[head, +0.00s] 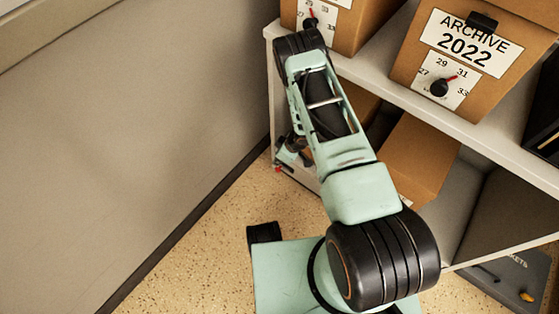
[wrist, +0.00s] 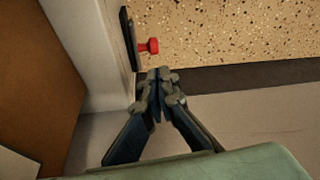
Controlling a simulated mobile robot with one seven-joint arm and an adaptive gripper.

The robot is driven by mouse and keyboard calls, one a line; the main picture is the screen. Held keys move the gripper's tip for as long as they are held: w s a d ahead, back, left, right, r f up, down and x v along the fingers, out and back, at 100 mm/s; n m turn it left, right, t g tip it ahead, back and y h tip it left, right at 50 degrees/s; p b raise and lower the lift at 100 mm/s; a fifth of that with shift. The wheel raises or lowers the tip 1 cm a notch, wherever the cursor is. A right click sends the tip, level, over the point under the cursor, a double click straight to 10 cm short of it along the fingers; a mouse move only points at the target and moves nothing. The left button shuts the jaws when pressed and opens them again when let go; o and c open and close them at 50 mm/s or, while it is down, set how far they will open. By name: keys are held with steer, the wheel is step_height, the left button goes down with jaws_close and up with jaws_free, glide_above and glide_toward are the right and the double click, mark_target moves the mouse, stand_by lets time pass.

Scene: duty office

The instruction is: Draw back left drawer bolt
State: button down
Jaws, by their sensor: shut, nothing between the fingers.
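A red knob (wrist: 150,46) on a short stem sticks out from a dark plate (wrist: 129,38) on the pale shelf side in the wrist view; it looks like the bolt's knob. A small red spot, probably the same knob (head: 277,169), shows in the head view just below my gripper. My gripper (wrist: 161,74) is shut and empty. Its fingertips lie just below the knob in the wrist picture and look apart from it. In the head view my gripper (head: 288,158) hangs beside the shelf's left end, partly hidden by my arm. I cannot make out the left drawer itself.
The shelf unit (head: 400,95) holds cardboard boxes, one an "ARCHIVE 2022" box (head: 415,60) with a black dial. A grey case (head: 515,280) with a yellow part stands lower right. The wall (head: 130,140) is close on the left, with speckled floor (head: 190,255) between.

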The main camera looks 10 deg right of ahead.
steer(key=b+x, duration=0.1)
steer(key=x, duration=0.4)
steer(key=shift+b, duration=0.35)
steer(key=shift+s+d+p, duration=0.55)
steer(key=shift+s+d, duration=0.9)
steer(key=shift+d, duration=0.05)
steer(key=v, duration=0.7)
steer(key=shift+r, duration=0.25)
steer(key=shift+a+r, duration=0.1)
